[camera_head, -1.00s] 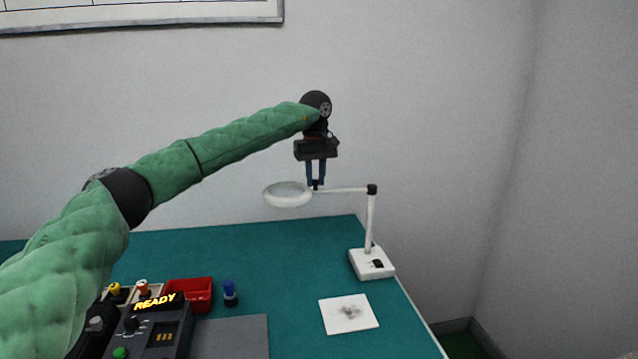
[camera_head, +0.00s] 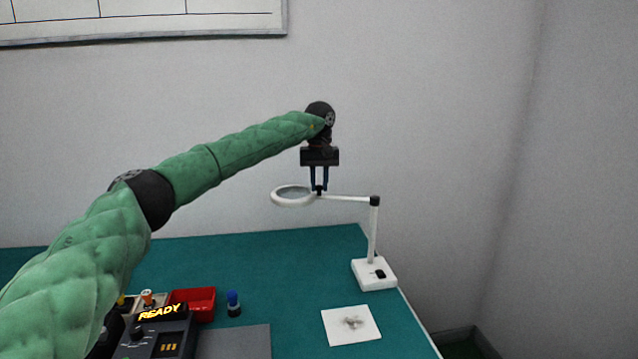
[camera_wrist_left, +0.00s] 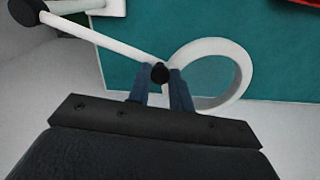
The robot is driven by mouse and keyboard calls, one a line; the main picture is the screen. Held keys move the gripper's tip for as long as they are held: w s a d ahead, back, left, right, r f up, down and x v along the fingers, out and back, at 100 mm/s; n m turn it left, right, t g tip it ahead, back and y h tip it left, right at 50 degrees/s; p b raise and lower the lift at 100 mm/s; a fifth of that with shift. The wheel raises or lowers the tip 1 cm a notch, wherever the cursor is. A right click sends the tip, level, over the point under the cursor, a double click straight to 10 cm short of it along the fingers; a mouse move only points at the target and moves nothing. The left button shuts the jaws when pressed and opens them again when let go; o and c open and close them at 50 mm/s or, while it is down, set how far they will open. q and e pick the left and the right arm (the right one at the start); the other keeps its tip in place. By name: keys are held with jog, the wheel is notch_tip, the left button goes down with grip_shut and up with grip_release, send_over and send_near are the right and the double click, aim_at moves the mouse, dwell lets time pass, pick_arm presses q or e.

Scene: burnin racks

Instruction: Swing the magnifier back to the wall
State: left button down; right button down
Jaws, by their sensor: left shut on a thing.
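The magnifier is a white ring lens (camera_head: 293,197) on a thin white arm (camera_head: 345,198), joined to an upright post on a white base (camera_head: 374,273) at the table's right edge. My left gripper (camera_head: 319,188) points down and is shut on the black knob (camera_wrist_left: 160,73) where the ring meets the arm. In the left wrist view the blue fingers lie either side of that knob, with the ring (camera_wrist_left: 238,80) to the right and the arm reaching to the upper left. The ring hangs over the back of the table near the wall. My right gripper is not in view.
On the green table (camera_head: 270,260) are a white card with a grey smudge (camera_head: 351,325), a red bin (camera_head: 196,302), a blue-topped peg (camera_head: 233,303) and a dark device reading READY (camera_head: 160,335). The grey wall stands behind. The table's middle back is clear.

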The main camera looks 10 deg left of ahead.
aim_at(320, 186)
pick_arm(q)
jog(key=c, duration=1.6)
grip_release()
jog(key=shift+w+r, duration=0.1)
jog(key=shift+r, duration=0.05)
jog(key=o, duration=0.3)
jog(key=shift+w, duration=0.1)
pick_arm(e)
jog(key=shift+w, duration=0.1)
pick_arm(q)
jog(key=shift+o, duration=0.2)
notch_tip(320, 186, up, 7)
jog(key=shift+f+b, duration=0.15)
jog(key=shift+b, duration=0.7)
jog(key=shift+r, duration=0.4)
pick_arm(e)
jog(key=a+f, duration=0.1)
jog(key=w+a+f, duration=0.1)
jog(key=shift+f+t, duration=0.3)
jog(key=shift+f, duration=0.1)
